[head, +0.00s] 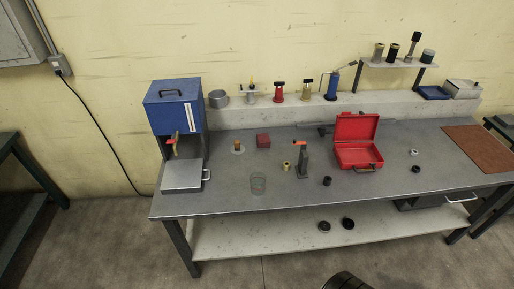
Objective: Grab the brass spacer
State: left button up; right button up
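A small brass-coloured ring (286,166), which looks like the brass spacer, stands on the grey workbench (225,202) near its middle. It sits just left of a dark grey upright stand (303,165) with an orange top, with a small gap between them. Nothing holds the ring. Neither of my grippers is in view.
A dark ring (326,181) and an open red case (357,154) are to the right. A blue machine (176,108) fills the back left.

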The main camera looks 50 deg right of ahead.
aim_at(286, 167)
jog(key=i, duration=1.3)
jog(key=z, duration=1.5)
